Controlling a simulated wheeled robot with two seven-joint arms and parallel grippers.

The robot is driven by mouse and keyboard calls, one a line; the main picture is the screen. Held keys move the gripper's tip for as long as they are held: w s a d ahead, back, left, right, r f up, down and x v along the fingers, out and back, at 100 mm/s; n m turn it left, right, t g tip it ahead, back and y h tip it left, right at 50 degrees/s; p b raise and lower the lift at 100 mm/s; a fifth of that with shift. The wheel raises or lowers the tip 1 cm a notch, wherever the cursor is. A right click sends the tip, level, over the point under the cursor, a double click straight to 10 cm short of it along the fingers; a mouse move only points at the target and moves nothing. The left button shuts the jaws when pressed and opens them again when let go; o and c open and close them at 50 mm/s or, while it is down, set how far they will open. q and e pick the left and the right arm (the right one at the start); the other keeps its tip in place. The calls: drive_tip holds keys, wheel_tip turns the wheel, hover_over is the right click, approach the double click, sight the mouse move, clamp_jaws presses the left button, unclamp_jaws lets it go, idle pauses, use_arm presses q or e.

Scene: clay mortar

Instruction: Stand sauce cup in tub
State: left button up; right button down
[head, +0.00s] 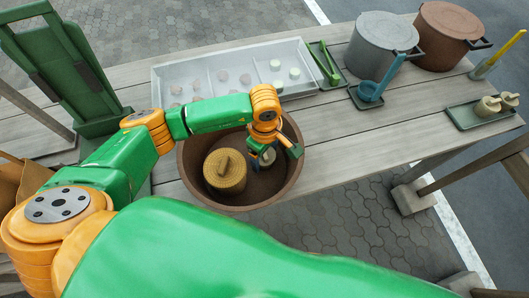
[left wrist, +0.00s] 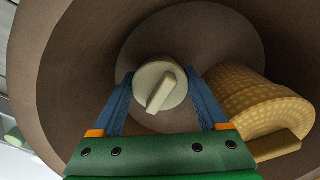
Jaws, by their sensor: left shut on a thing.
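The sauce cup is a small cream cup with a bar-shaped grip on top; it shows in the left wrist view (left wrist: 152,73) and partly in the head view (head: 266,157). My left gripper (head: 278,156) has its blue fingers on both sides of the cup and is shut on it. The cup is inside the round brown tub (head: 262,192) and looks upright. I cannot tell whether its base touches the tub's floor. A larger yellow woven-textured lidded pot (head: 224,172) stands beside it in the tub, also in the left wrist view (left wrist: 255,98). My right gripper is not in view.
A pale divided tray (head: 205,75) with small round pieces lies behind the tub. Green tongs (head: 325,65), a blue ladle (head: 370,90), a grey pot (head: 380,45) and a brown pot (head: 446,37) stand farther right. A tray (head: 463,118) at right holds two similar cups (head: 488,106).

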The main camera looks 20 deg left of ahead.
use_arm(q)
drive_tip(key=shift+f, duration=0.15)
drive_tip(key=o, duration=1.3)
drive_tip(key=shift+r, duration=0.3)
wheel_tip(320, 180, up, 11)
drive_tip(key=shift+f+b, duration=0.15)
drive_tip(key=shift+b, duration=0.7)
drive_tip(key=shift+r, duration=0.6)
